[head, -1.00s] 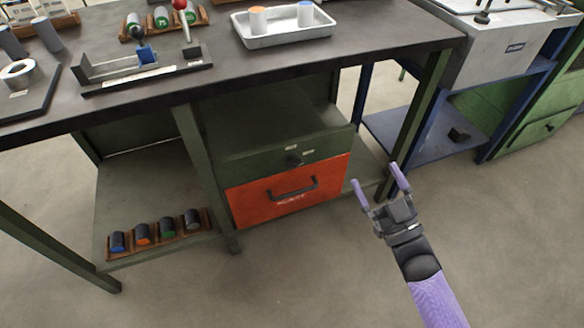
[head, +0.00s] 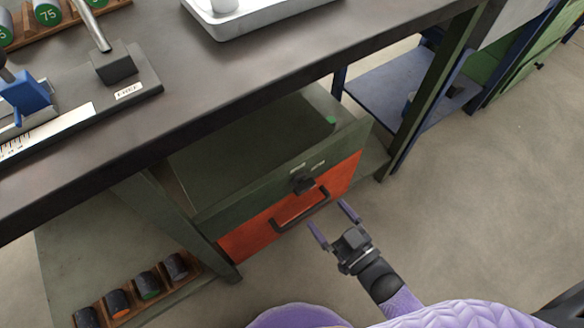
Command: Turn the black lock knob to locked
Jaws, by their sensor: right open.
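The black lock knob (head: 303,185) sits on the green panel (head: 270,190) just above the orange drawer front. Two small pale labels (head: 307,166) are above the knob; their text is too small to read. My right gripper (head: 333,223) is open and empty, in front of the drawer's right part. It is apart from the knob, lower and to the right of it. My left gripper is not in view.
A rack of several dark cylinders (head: 140,300) lies on the lower shelf. The floor at right is clear.

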